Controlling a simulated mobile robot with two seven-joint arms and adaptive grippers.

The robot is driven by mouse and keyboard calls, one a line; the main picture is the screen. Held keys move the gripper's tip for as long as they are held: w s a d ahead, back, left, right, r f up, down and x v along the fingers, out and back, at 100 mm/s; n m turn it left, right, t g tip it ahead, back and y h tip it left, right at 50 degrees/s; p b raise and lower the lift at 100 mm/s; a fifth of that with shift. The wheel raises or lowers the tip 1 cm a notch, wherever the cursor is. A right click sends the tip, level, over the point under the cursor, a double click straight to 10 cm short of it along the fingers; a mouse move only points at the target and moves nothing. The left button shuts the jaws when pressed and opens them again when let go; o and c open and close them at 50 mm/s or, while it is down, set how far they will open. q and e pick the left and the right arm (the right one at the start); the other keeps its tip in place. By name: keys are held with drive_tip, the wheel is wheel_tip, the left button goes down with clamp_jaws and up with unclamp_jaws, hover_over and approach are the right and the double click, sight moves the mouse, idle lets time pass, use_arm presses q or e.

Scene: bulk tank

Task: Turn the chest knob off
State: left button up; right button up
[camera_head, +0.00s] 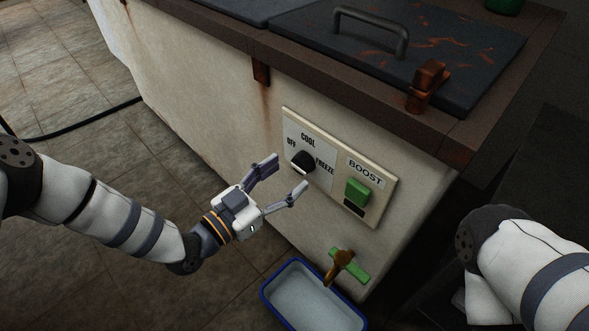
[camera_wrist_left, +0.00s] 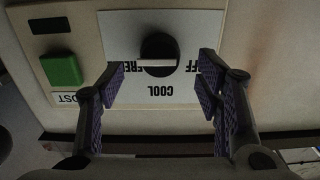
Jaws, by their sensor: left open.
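The black chest knob (camera_head: 302,162) sits on a pale panel on the chest's front, with OFF at left, COOL above and FREEZE at right.
A green BOOST switch (camera_head: 357,192) is right of the knob. Below are a brass tap (camera_head: 340,262) and a blue-rimmed basin (camera_head: 300,296) of water. The chest lid (camera_head: 400,50) has a dark handle (camera_head: 372,27).

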sight(297, 168)
use_arm(q)
drive_tip(key=shift+b+x, duration=0.3)
drive_tip(key=shift+x, duration=1.55)
drive_tip(key=c, duration=1.2)
